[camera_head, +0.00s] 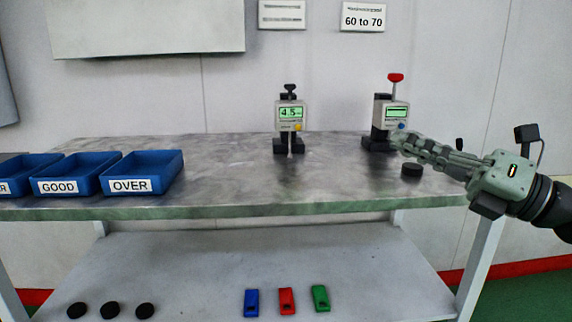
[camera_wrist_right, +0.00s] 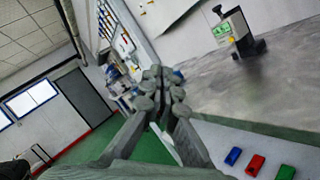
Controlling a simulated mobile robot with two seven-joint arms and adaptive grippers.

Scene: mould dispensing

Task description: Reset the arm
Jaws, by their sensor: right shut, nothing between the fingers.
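My right gripper (camera_head: 407,146) comes in from the right over the right end of the grey table (camera_head: 230,178). It is shut and empty, its fingertips near the front of the right-hand gauge (camera_head: 391,118) with the red knob; I cannot tell whether they touch it. The right wrist view shows the shut fingers (camera_wrist_right: 165,90) pointing away over the table edge. A black round puck (camera_head: 412,170) lies on the table just below the gripper. My left gripper is not in view.
A second gauge (camera_head: 290,120) reading about 4.5 stands mid-table; it also shows in the right wrist view (camera_wrist_right: 235,33). Blue bins marked GOOD (camera_head: 75,186) and OVER (camera_head: 141,186) stand left. The lower shelf (camera_head: 210,260) holds black pucks and blue, red and green pieces.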

